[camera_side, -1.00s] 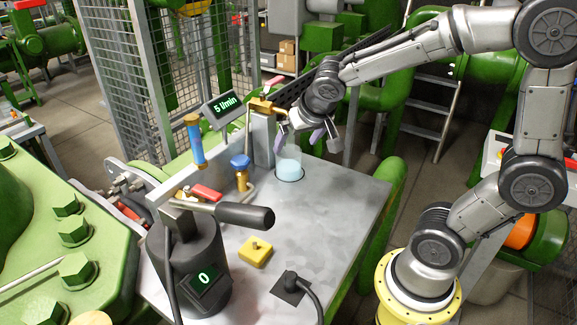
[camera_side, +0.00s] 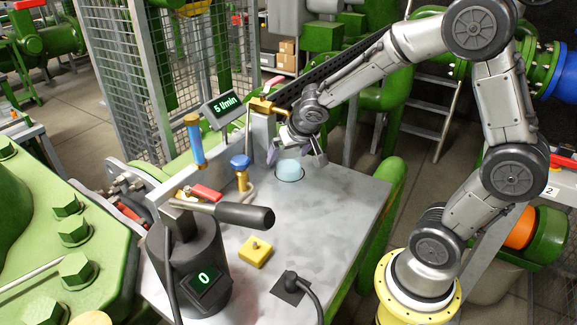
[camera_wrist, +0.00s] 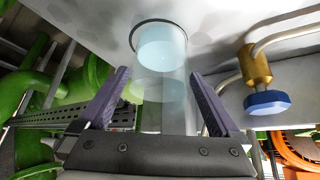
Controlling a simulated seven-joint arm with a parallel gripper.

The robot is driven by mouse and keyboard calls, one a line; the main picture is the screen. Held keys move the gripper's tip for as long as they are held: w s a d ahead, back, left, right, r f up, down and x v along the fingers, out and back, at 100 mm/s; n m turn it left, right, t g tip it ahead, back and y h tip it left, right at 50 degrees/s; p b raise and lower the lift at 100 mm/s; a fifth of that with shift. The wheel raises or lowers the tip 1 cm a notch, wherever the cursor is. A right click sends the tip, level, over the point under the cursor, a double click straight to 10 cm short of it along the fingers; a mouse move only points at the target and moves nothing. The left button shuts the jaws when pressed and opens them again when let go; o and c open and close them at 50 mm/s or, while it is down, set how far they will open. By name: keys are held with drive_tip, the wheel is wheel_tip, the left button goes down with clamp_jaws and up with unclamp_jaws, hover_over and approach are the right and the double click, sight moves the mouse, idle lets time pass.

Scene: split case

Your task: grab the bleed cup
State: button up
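The bleed cup is a clear cylinder with pale blue liquid, standing upright at a dark ring on the grey bench. In the side view the cup (camera_side: 289,171) shows just below my gripper (camera_side: 294,158), whose body hides its upper part. In the wrist view the cup (camera_wrist: 163,88) lies between the two purple fingers of my gripper (camera_wrist: 158,74). The fingers are spread wide, with a visible gap on each side of the cup. Whether a finger touches the glass farther down cannot be seen.
Left of the cup stands a brass valve with a blue knob (camera_side: 240,163); a brass spout (camera_side: 264,106) is behind it. A flow display (camera_side: 223,109), a dark pump with a lever (camera_side: 245,215) and a yellow block (camera_side: 255,252) are farther left and forward. The bench right of the cup is clear.

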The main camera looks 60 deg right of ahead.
drive_tip(key=c, duration=1.3)
drive_tip(key=shift+c, duration=0.2)
drive_tip(key=shift+r, duration=0.2)
